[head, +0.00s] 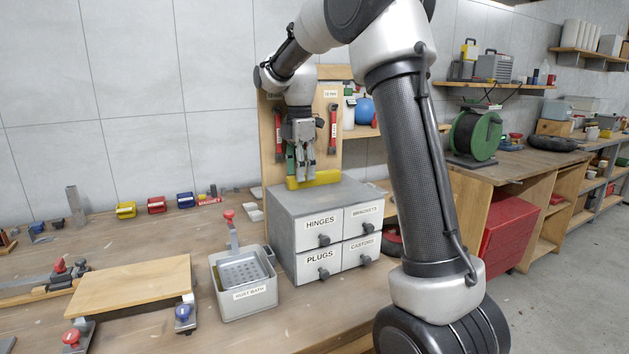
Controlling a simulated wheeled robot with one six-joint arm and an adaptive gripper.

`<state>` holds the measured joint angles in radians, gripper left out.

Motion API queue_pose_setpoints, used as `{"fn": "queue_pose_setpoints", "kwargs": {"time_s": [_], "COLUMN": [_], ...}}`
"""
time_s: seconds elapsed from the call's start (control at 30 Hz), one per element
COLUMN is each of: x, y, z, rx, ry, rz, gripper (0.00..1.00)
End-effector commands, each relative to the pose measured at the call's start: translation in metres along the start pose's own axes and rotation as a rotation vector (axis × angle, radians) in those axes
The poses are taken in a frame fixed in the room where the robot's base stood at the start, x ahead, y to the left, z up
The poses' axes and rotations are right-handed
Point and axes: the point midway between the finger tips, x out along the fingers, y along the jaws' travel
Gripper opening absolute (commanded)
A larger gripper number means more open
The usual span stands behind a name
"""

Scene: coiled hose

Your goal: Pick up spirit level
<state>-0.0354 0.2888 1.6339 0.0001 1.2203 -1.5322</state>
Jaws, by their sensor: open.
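The spirit level looks to be the yellow bar (328,177) lying on the back part of the grey drawer cabinet's top (318,198). My gripper (305,178) points down over the left half of the bar. Its fingers are open and cover part of the bar from this view. I cannot tell whether the fingers touch the bar or straddle it.
The cabinet has drawers labelled hinges, brackets, plugs and castors. A grey rust bath bin (246,303) stands left of it. A tool board (268,140) with red-handled tools rises behind my gripper. A clamped wooden board (134,287) lies at the left.

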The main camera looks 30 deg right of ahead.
Motion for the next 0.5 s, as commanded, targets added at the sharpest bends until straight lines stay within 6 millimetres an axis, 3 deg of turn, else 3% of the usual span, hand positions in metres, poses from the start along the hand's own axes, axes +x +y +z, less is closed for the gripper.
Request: {"fn": "queue_pose_setpoints", "kwargs": {"time_s": [0.13,0.4,0.5], "x": [0.018,0.022,0.022], "y": [0.000,0.000,0.000], "z": [0.000,0.000,0.000], "rx": [-0.001,-0.001,-0.001], "ry": [0.001,0.001,0.001], "rz": [0.001,0.003,0.003], "gripper": [0.50,0.50,0.32]}}
